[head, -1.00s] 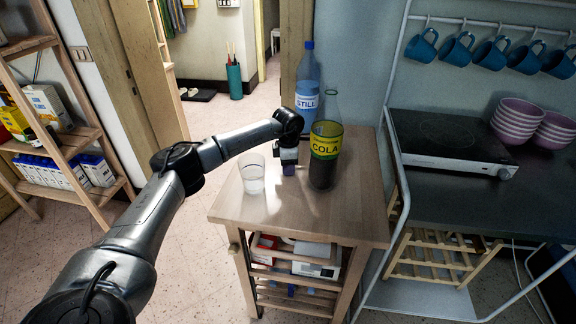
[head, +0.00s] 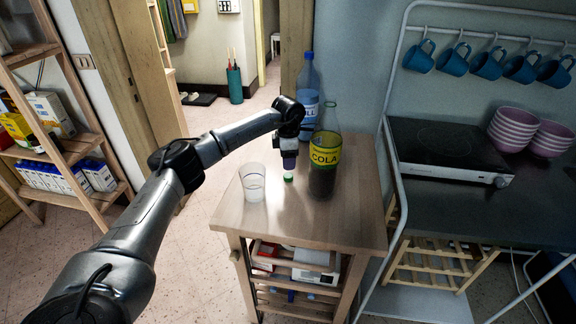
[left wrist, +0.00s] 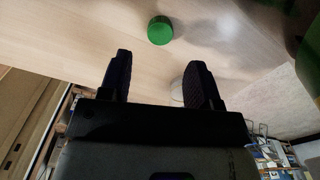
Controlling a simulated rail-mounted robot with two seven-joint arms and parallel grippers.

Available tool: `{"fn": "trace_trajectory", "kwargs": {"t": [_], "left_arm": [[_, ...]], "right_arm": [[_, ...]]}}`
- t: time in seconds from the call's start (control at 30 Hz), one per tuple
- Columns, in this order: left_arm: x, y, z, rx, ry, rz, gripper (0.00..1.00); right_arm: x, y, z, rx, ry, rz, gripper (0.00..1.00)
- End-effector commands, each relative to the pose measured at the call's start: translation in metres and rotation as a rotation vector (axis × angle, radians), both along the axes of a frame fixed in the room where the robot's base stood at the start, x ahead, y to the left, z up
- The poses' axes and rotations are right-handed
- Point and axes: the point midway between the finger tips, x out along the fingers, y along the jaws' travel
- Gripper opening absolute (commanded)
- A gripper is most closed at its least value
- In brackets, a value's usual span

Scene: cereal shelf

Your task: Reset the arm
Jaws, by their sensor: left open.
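My left gripper (head: 289,160) is over the small wooden table (head: 240,215), pointing down, between a glass and a cola bottle. In the left wrist view its two dark fingers (left wrist: 158,80) are apart with nothing between them. A green cap (head: 288,177) lies on the tabletop just below the fingertips; it also shows beyond the fingers in the left wrist view (left wrist: 160,30), apart from them. My right gripper is in neither view.
The glass (head: 252,183) stands left of the gripper. The cola bottle (head: 324,158) stands close on its right, and a blue water bottle (head: 308,82) stands behind. A hob (head: 447,150) and bowls (head: 515,128) are at right. The table's front is clear.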

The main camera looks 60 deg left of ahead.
Motion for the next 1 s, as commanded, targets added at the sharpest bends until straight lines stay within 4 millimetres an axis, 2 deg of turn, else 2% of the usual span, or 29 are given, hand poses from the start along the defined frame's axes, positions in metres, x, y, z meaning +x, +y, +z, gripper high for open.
{"fn": "trace_trajectory", "kwargs": {"t": [0.03, 0.1, 0.3, 0.77, 0.87, 1.0], "left_arm": [[0.000, 0.000, 0.013, 0.000, -0.003, 0.000, 0.57], [0.000, 0.000, 0.024, 0.000, -0.002, 0.000, 0.57], [0.000, 0.000, 0.046, 0.001, -0.001, 0.000, 0.57], [0.000, 0.000, 0.057, 0.000, 0.000, 0.000, 0.57], [0.000, 0.000, 0.069, 0.000, -0.001, 0.000, 0.57], [0.000, 0.000, 0.108, 0.000, -0.001, 0.000, 0.57]], "right_arm": [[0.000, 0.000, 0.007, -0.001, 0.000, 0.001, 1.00], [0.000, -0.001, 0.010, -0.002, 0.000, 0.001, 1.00], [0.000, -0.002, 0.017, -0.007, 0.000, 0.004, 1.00], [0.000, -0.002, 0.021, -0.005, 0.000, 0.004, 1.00], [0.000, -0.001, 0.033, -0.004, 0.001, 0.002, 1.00], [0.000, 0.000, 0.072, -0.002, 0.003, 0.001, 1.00]]}}
